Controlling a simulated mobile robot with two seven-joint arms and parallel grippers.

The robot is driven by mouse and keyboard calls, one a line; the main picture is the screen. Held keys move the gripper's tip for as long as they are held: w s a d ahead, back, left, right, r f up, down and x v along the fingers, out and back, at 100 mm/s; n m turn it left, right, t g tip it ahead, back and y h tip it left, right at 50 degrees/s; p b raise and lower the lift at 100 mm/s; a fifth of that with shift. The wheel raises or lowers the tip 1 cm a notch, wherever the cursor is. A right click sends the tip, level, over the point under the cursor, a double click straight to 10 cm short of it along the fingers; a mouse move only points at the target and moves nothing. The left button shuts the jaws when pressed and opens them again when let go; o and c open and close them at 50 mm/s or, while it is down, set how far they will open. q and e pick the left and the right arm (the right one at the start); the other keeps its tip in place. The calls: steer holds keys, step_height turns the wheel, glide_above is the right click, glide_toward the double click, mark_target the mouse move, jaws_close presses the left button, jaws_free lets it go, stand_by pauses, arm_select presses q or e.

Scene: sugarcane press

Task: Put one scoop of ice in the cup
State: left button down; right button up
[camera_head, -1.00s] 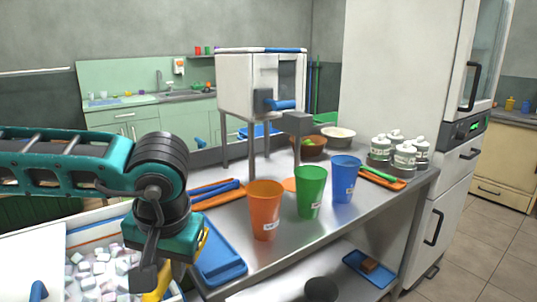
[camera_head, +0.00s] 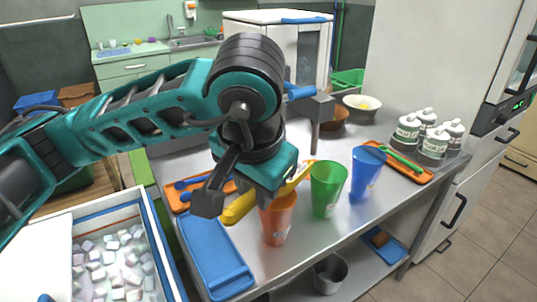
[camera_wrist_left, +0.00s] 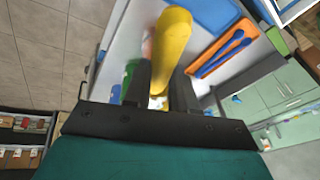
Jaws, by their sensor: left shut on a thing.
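My left gripper (camera_head: 232,192) is shut on a yellow scoop (camera_head: 240,208) above the orange cup (camera_head: 277,222). The scoop's handle also shows between the fingers in the left wrist view (camera_wrist_left: 173,38). The scoop's far end reaches over the orange cup towards the green cup (camera_head: 326,190); I cannot tell whether ice is in it. The orange cup's rim is partly hidden by my gripper and the scoop. The green cup and the blue cup (camera_head: 366,174) stand upright to its right. Ice cubes (camera_head: 112,265) fill the open chest (camera_head: 165,250) at the lower left. My right gripper is not in view.
A blue tray (camera_head: 215,255) lies on the steel counter left of the orange cup. An orange tray (camera_head: 183,197) with blue utensils lies behind it. A white machine (camera_head: 262,25) stands at the back. Several bottles (camera_head: 407,131) and another orange tray (camera_head: 415,174) are at the right.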

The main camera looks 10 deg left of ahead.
arm_select(q)
steer(key=shift+w, duration=0.6)
steer(key=shift+a+n+g+h+p, duration=0.35)
steer(key=shift+h+p, duration=0.35)
steer(key=shift+h, duration=0.3)
steer(key=h, duration=0.2)
steer(key=n+g+h, duration=0.1)
steer(key=shift+a+f+p, duration=0.25)
steer(key=shift+p, duration=0.15)
steer(key=h+b, duration=0.2)
steer(key=a+n+g+h+b, duration=0.1)
steer(key=h+b, duration=0.2)
steer(key=w+f+n+h+b, duration=0.1)
steer(key=h+b, duration=0.1)
steer(key=b, duration=0.1)
steer(key=shift+a+g, duration=0.25)
steer(key=shift+a, duration=0.15)
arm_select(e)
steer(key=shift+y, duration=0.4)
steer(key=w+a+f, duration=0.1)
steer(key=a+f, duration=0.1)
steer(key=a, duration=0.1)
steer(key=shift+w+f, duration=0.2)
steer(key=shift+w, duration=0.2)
arm_select(q)
steer(key=shift+r, duration=0.1)
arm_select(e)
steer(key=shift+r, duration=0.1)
